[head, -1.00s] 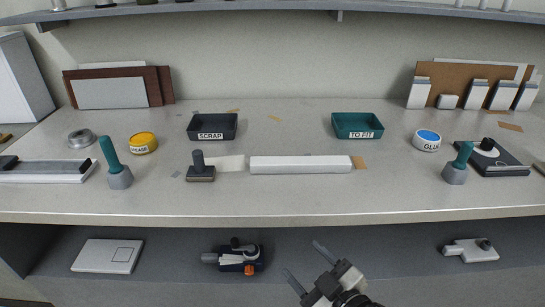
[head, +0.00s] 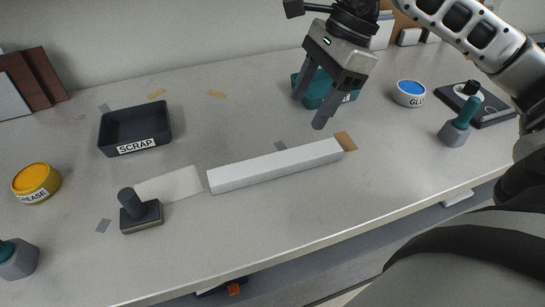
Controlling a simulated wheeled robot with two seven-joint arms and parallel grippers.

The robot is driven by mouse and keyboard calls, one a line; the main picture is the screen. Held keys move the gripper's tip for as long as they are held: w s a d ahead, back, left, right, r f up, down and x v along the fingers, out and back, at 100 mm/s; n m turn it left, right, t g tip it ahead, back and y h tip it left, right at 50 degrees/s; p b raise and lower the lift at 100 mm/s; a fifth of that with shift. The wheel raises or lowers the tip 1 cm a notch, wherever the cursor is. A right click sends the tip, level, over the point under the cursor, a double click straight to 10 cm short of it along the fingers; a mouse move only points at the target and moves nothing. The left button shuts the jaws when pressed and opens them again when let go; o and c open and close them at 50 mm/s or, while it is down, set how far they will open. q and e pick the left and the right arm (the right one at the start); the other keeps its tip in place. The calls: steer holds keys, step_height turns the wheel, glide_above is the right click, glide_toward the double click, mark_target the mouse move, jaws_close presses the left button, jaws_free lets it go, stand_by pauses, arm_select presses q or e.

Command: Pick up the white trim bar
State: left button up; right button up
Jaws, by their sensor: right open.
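The white trim bar (head: 275,165) lies flat on the counter, a long square-edged bar slanting slightly up to the right. My right gripper (head: 310,112) hangs above the counter, just beyond the bar's right half, with its two fingers apart and pointing down. It is open and empty, apart from the bar. It partly covers the teal TO FIT tray (head: 317,88) behind it. My left gripper is not in view.
A black-topped stamp-like block (head: 141,211) stands left of the bar by a pale flat strip (head: 170,185). The dark SCRAP tray (head: 135,128) is behind. Yellow grease (head: 37,183) and blue-topped glue (head: 410,93) tins stand at the sides. Counter in front of the bar is clear.

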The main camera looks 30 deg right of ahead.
mark_target(278, 159)
steer(key=p+x, duration=0.1)
steer(key=x, duration=1.1)
steer(key=shift+w+a+f, duration=0.15)
steer(key=shift+a+f, duration=0.15)
steer(key=shift+c, duration=0.3)
steer(key=c, duration=1.2)
steer(key=shift+r, duration=0.1)
steer(key=shift+c, duration=0.2)
